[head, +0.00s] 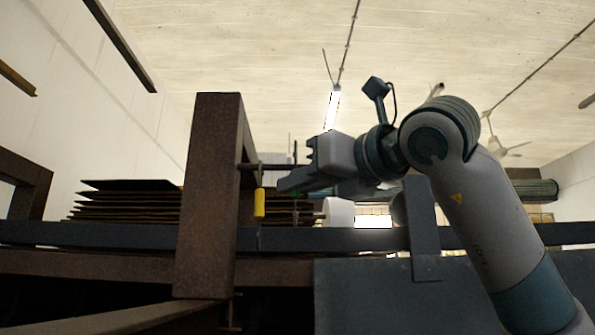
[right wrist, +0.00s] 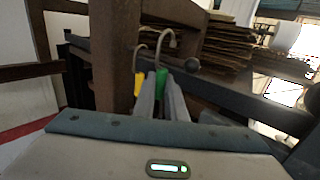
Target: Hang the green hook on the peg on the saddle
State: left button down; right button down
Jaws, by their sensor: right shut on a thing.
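My right gripper (head: 285,185) comes in from the right and is shut on the green hook (right wrist: 161,80). A bit of green shows below the fingers in the head view (head: 295,196). The green hook's wire crook stands up beside a dark peg (head: 273,167) that sticks out from the rusty post (head: 208,195). I cannot tell whether the crook is around the peg. A yellow hook (head: 260,203) hangs on the peg nearer the post. A blue-grey bracket over the rail (head: 425,240) may be the saddle.
A long dark rail (head: 130,235) crosses behind the post. Stacked brown sheets (head: 125,200) lie behind it. A grey panel (head: 370,295) stands low on the right. The air above the peg is clear.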

jog(key=shift+w+r, duration=0.1)
jog(key=shift+w, duration=0.3)
jog(key=shift+w+f+b, duration=0.2)
jog(key=shift+f+b, duration=0.2)
jog(key=shift+f, duration=0.15)
jog(key=shift+w+f+b, duration=0.35)
jog(key=shift+f, duration=0.05)
jog(key=shift+w+f+b, duration=0.1)
jog(key=shift+f+b, duration=0.15)
jog(key=shift+b, duration=0.15)
jog(key=shift+f, duration=0.2)
jog(key=c, duration=1.7)
grip_release()
jog(key=shift+b, duration=0.3)
